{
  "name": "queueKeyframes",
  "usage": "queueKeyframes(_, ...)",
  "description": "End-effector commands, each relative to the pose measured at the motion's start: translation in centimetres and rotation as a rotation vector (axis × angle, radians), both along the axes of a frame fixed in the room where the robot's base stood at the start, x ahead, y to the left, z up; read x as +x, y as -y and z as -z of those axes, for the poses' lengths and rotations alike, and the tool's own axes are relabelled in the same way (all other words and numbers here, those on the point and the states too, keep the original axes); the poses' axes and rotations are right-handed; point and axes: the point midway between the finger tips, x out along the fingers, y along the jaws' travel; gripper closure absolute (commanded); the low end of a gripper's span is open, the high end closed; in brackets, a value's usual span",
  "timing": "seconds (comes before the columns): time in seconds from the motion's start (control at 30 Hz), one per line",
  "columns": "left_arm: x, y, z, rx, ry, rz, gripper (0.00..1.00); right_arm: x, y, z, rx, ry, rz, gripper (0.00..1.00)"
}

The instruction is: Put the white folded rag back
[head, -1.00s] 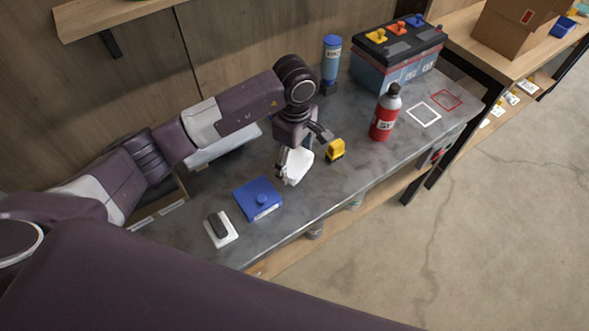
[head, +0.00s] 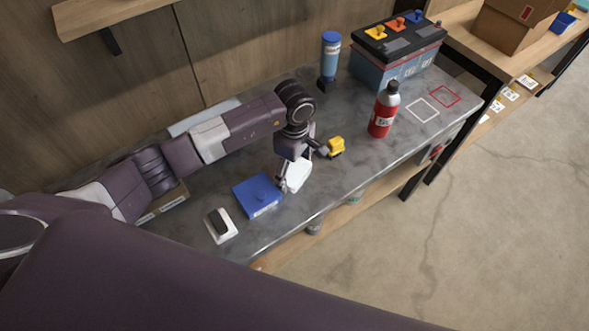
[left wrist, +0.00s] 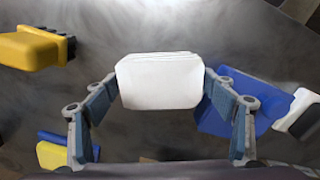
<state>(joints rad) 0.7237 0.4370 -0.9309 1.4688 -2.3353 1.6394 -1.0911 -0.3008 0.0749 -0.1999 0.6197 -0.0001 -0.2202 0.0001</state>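The white folded rag (head: 299,174) is over the middle of the grey bench, between the blue flat box and the yellow block. In the left wrist view the rag (left wrist: 160,82) lies between the two fingers, with its folded layers showing along the top edge. My left gripper (head: 303,170) reaches down over it. The left wrist view shows the fingertips (left wrist: 160,85) against both sides of the rag, so the gripper looks shut on it. Any gap between rag and bench is hard to judge. My right gripper is not in view.
A blue box (head: 258,195) with a knob, a white pad with a black piece (head: 221,226) and a yellow block (head: 336,147) are close by. A red bottle (head: 383,112), blue canister (head: 330,58) and battery (head: 398,62) stand farther right. White and red outlined squares (head: 422,110) are bare.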

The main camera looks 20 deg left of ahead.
Motion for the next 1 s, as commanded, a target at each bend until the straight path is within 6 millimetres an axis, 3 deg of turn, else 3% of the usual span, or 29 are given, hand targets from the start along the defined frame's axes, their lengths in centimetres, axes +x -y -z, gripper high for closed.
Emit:
queueKeyframes(0.4, 0.1, 0.0, -0.8, -0.001, 0.002, 0.0, 0.21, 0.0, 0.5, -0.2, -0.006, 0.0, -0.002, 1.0)
queueKeyframes(0.8, 0.2, 0.0, -8.9, -0.001, 0.006, 0.001, 0.21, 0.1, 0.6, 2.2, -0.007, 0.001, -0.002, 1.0)
queueKeyframes(1.0, 0.0, 0.0, -11.6, -0.001, 0.002, 0.0, 0.21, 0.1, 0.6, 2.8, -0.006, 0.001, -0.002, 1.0)
